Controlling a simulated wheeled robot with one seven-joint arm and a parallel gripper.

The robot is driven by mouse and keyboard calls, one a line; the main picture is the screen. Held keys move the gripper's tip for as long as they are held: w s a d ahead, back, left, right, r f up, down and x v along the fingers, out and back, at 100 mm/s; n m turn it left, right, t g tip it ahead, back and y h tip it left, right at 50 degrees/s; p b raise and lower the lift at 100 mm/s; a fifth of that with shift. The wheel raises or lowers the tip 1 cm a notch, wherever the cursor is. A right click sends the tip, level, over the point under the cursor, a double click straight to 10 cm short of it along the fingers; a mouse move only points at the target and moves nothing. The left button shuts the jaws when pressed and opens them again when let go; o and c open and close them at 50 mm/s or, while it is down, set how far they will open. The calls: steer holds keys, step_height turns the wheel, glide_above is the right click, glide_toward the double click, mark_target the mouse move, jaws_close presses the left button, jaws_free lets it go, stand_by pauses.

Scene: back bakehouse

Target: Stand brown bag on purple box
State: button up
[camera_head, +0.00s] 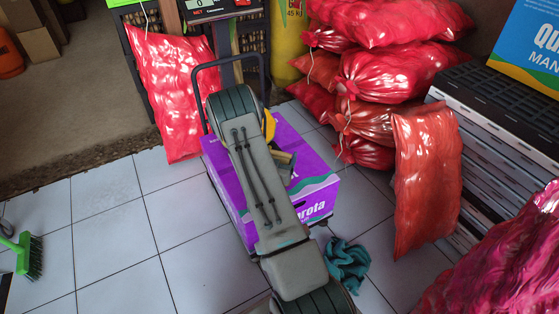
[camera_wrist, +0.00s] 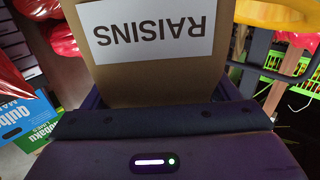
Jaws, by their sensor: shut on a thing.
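The purple box (camera_head: 315,195) stands in the middle of the head view, with green and white print; my arm crosses in front of it and hides much of its top. The brown bag (camera_wrist: 155,85) fills the upper middle of the wrist view, its white "RAISINS" label upside down there. My gripper (camera_wrist: 163,103) is shut on the bag. In the head view my arm hides the gripper and most or all of the bag, so I cannot tell whether the bag touches the box.
A dark metal rail (camera_head: 199,90) rises behind the box. A red sack (camera_head: 168,95) leans at left, and stacked red sacks (camera_head: 385,75) stand behind at right. A teal cloth (camera_head: 346,262) lies on the floor near the box.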

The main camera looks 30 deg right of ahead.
steer(key=shift+f, duration=0.4)
steer(key=shift+f, duration=0.1)
steer(key=o, duration=1.6)
steer(key=shift+f, duration=0.1)
steer(key=shift+c, duration=0.2)
